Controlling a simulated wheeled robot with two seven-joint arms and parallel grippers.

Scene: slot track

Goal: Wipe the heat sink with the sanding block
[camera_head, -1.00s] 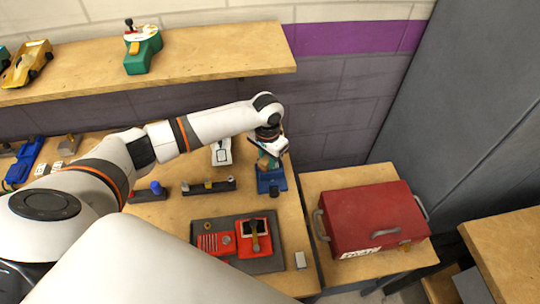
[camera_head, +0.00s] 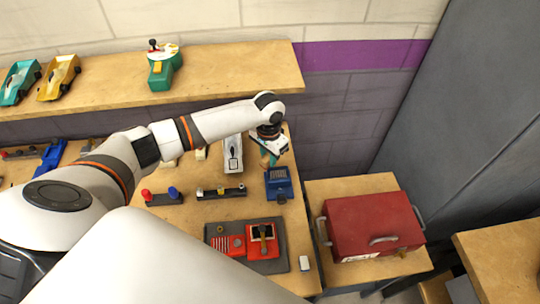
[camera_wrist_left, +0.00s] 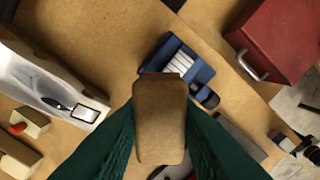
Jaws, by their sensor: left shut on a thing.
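The sanding block (camera_wrist_left: 160,120) is a tan-brown rounded block. My left gripper (camera_head: 268,158) has dark green fingers and is shut on it; in the left wrist view the fingers (camera_wrist_left: 158,145) flank the block. The heat sink (camera_wrist_left: 180,64) shows as pale fins set in a blue body, partly covered by the block in that view. In the head view the blue unit with its finned top (camera_head: 278,181) stands near the table's right edge, just in front of my gripper. The block appears above and behind it; I cannot tell the exact gap. My right gripper is out of view.
A white device (camera_head: 233,152) stands left of the blue unit. A dark tray (camera_head: 270,267) with red parts lies in front. A red toolbox (camera_head: 372,225) sits on the side table at right. A wooden shelf (camera_head: 220,77) runs along the wall behind.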

